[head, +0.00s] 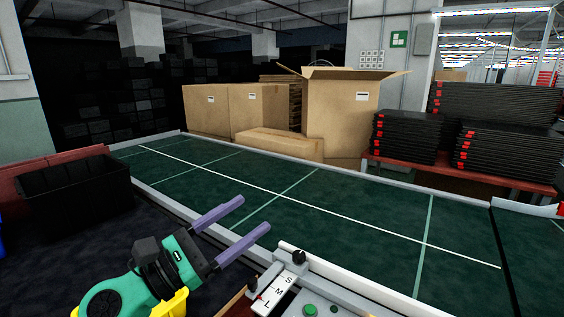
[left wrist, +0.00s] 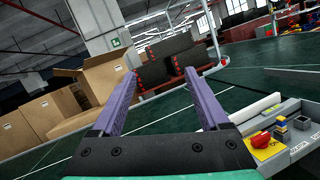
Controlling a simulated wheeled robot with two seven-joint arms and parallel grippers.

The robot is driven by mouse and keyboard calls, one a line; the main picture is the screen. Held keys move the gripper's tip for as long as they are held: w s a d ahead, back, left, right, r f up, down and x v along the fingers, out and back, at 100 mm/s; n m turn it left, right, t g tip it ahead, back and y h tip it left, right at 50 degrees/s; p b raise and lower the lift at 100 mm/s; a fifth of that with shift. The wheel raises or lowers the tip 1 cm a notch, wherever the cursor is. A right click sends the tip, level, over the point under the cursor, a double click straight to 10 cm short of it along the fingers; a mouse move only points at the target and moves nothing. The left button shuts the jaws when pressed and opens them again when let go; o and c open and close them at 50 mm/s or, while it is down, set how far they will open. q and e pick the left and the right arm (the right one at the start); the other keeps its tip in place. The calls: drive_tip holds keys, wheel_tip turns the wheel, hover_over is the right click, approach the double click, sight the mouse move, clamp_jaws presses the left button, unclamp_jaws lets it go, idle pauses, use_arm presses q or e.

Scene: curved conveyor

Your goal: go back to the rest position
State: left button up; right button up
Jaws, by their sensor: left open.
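My left gripper (head: 231,229) reaches in from the lower left in the head view, over the near edge of the conveyor. Its two purple fingers are apart with nothing between them. The left wrist view also shows the open fingers (left wrist: 165,92), with the green conveyor beyond and below them. My right gripper is in neither view. The dark green conveyor (head: 330,212), marked with white and light green lines, runs across the head view and carries nothing that I can see.
A black bin (head: 75,198) stands left of my arm. Cardboard boxes (head: 342,110) and stacked black trays (head: 405,136) stand behind the conveyor.

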use_arm(q)
drive_tip(key=w+a+f+n+t+y, duration=0.25)
drive_tip(key=a+n+t+y, duration=0.8)
drive_tip(key=n, duration=1.15)
drive_tip(key=s+a+f+n+g+y, duration=0.1)
drive_tip(key=a+f+n+g+y, duration=0.35)
drive_tip(key=f+n, duration=0.45)
drive_tip(key=s+a+f+n+g+y, duration=0.1)
drive_tip(key=a+f+n+g+y, duration=0.4)
drive_tip(key=f+n, duration=0.35)
drive_tip(key=s+d+f+n+g+h, duration=0.2)
drive_tip(key=s+f+n+g, duration=0.3)
drive_tip(key=s+f, duration=0.4)
drive_tip(key=s+d+f+n+g+h, duration=0.25)
drive_tip(key=s+f+g, duration=0.35)
drive_tip(key=s+f, duration=0.3)
wheel_tip(320, 180, down, 20)
drive_tip(key=g+p, duration=0.1)
drive_tip(key=s+a+f, duration=0.1)
drive_tip(key=s+f, duration=0.6)
drive_tip(key=s, duration=0.2)
drive_tip(key=s+a+f+g+p, duration=0.1)
drive_tip(key=s+a+f, duration=0.1)
drive_tip(key=s+f, duration=0.6)
drive_tip(key=shift+s+a+y, duration=0.25)
drive_tip(key=shift+s+y, duration=0.2)
drive_tip(key=shift+s, duration=0.2)
drive_tip(key=shift+f, duration=0.1)
